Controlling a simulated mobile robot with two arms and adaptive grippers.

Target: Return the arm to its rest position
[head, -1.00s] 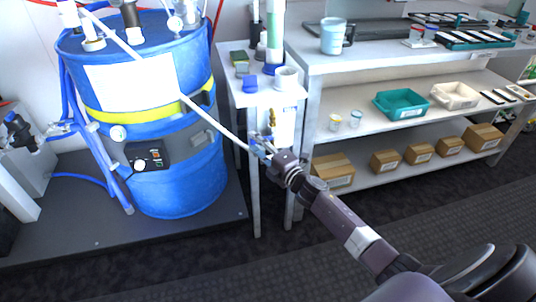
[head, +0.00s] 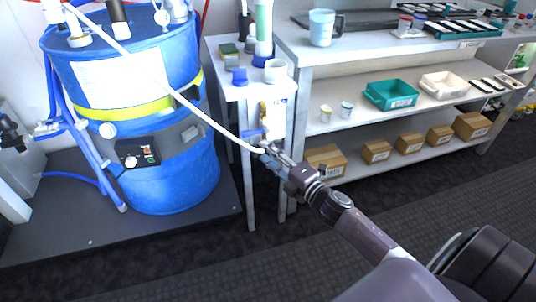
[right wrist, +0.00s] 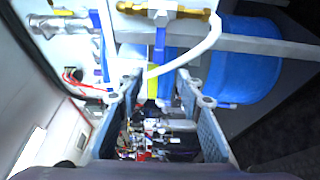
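My right arm reaches in from the lower right of the head view. My right gripper (head: 268,157) is at the front of the small white stand, close to a blue-handled fitting (head: 252,134). In the right wrist view its two fingers (right wrist: 155,100) stand wide apart, so it is open, with nothing clamped between them. A white hose (head: 190,104) runs from the top of the blue drum (head: 175,185) down to the gripper area. It also curves past the fingertips in the right wrist view (right wrist: 190,58); I cannot tell whether it touches them. My left gripper is not in view.
The white stand (head: 244,92) carries cups and a green-white cylinder. The shelf bench (head: 350,64) to its right holds a mug, trays and several cardboard boxes (head: 326,160). A black valve (head: 12,134) is at the far left. Dark floor (head: 430,190) in front of the bench is clear.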

